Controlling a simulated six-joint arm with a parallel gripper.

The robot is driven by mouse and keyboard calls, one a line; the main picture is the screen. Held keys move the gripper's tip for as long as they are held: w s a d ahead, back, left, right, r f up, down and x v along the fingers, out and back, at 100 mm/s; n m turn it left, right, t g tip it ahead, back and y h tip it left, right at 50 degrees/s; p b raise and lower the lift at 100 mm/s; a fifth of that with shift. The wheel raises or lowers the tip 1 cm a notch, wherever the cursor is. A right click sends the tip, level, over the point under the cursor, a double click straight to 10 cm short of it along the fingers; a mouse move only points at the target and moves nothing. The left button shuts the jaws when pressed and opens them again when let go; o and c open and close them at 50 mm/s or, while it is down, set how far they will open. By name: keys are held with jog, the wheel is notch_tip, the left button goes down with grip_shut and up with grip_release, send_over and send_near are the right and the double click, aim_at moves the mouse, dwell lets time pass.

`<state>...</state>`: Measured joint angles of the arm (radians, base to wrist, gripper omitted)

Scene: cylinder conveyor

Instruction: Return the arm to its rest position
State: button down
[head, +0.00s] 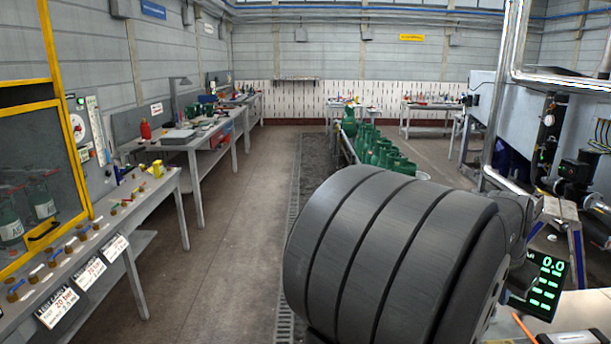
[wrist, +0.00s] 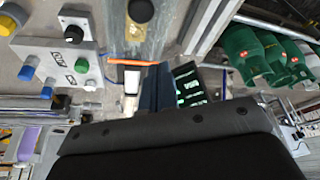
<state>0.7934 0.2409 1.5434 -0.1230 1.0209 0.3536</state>
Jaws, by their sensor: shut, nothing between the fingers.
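My gripper (wrist: 165,128) fills the lower part of the wrist view as a wide dark grey block with small bolts along its upper edge. It is shut, with nothing held in it. In the head view my own large dark arm link covers the centre and lower right, and my gripper cannot be made out there. Green gas cylinders (head: 378,146) stand in a row on the conveyor beyond my arm. They also show at the upper right of the wrist view (wrist: 250,52).
A lit display (head: 546,284) stands at the right, close to my arm; it shows in the wrist view (wrist: 188,85). A panel with coloured knobs (wrist: 75,48) is at the wrist view's upper left. A long bench (head: 140,205) runs along the left. The floor aisle (head: 240,220) is clear.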

notch_tip(320, 180, down, 3)
jog(key=shift+a+r, duration=0.1)
jog(key=shift+r, duration=0.1)
jog(key=a, duration=0.1)
jog(key=s+a, duration=0.1)
jog(key=a, duration=0.1)
jog(key=shift+s+f, duration=0.2)
jog(key=shift+s, duration=0.1)
jog(key=w+d+r, duration=0.2)
jog(key=d, duration=1.8)
jog(key=v, duration=0.8)
jog(key=shift+s+a, duration=0.2)
jog(key=shift+a, duration=0.2)
jog(key=c, duration=2.2)
grip_release()
jog(key=shift+r, duration=0.15)
